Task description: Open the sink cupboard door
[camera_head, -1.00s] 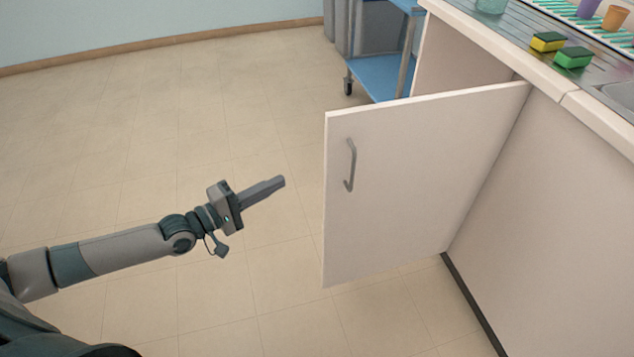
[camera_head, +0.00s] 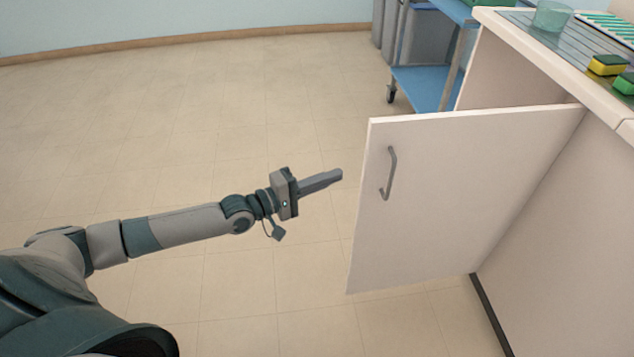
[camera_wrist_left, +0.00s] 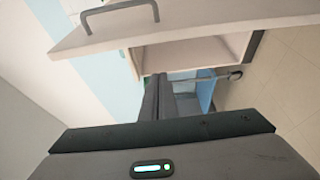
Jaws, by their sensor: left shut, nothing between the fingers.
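The white sink cupboard door (camera_head: 460,200) stands swung wide open, out from the white counter unit. Its grey bar handle (camera_head: 391,173) is on the face turned towards me, near the free edge. My left gripper (camera_head: 338,175) is shut and empty, to the left of the door's free edge and apart from the handle in the head view. In the left wrist view the closed fingers (camera_wrist_left: 157,95) show below the door (camera_wrist_left: 200,25) and its handle (camera_wrist_left: 118,12). My right gripper is not in view.
A blue trolley (camera_head: 425,88) stands behind the door. The counter (camera_head: 545,45) holds a yellow sponge (camera_head: 607,65), a green sponge (camera_head: 625,84), a glass beaker (camera_head: 552,16) and a rack (camera_head: 610,27). The tiled floor (camera_head: 180,120) on the left is clear.

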